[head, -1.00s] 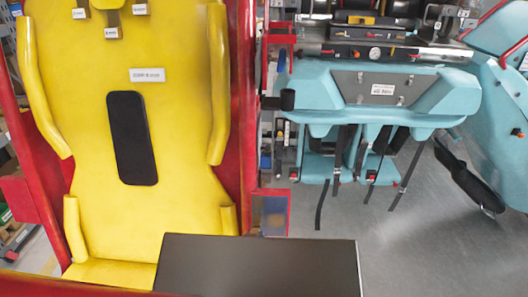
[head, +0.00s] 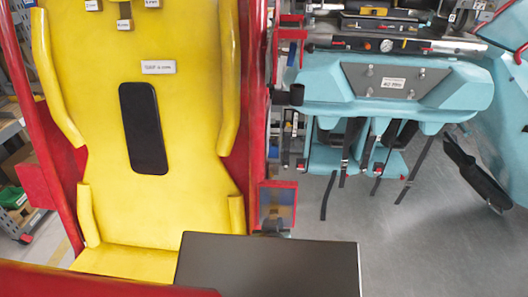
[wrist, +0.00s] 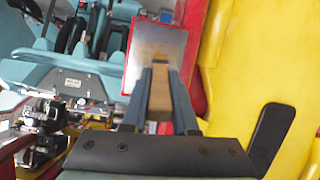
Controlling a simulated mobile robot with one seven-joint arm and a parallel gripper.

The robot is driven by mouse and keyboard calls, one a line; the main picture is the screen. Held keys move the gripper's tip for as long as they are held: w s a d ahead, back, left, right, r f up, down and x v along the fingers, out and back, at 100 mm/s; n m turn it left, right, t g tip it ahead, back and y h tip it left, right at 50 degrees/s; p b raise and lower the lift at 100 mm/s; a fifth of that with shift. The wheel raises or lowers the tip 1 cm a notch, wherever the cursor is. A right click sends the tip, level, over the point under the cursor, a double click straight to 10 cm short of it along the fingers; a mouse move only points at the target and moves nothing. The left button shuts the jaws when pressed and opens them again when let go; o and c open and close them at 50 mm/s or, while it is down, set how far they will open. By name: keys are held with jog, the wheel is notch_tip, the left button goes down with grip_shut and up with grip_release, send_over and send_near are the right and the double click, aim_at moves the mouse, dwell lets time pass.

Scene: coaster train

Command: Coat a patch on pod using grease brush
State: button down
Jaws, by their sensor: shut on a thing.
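In the wrist view my gripper (wrist: 161,78) is shut on a tan, wooden-looking handle, which I take to be the grease brush (wrist: 160,98). The brush's bristles cannot be made out. The fingers point toward a grey metallic panel with a red edge (wrist: 158,45), and I cannot tell whether anything touches it. A yellow moulded seat shell in a red frame (head: 195,120), possibly the pod, fills the left of the head view. It also shows at the right of the wrist view (wrist: 228,65). No grease patch can be made out.
A black pad (head: 143,128) and a small white label (head: 158,67) are on the yellow shell. A teal seat unit (head: 320,90) with hanging black straps stands to the right. Grey floor (head: 350,215) is open below it.

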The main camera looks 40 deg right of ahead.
jog(key=shift+s+d+r+p, duration=0.8)
jog(key=shift+s+d+p, duration=0.45)
jog(key=shift+s+d, duration=0.45)
jog(key=shift+w+a+r+b, duration=0.7)
jog(key=shift+w+a, duration=1.95)
jog(key=shift+w, duration=0.6)
jog(key=s+d+p, duration=0.2)
jog(key=s+d, duration=0.3)
jog(key=s, duration=0.1)
jog(key=shift+s+d, duration=0.15)
jog(key=shift+d, duration=0.15)
jog(key=shift+s+a+r, duration=0.25)
jog(key=shift+s+a, duration=0.35)
jog(key=shift+a, duration=0.15)
jog(key=shift+s+a+r, duration=0.2)
jog(key=shift+s+a, duration=0.45)
jog(key=shift+a, duration=0.05)
jog(key=shift+s+a+r, duration=0.25)
jog(key=shift+s+a, duration=0.35)
jog(key=shift+a, duration=0.15)
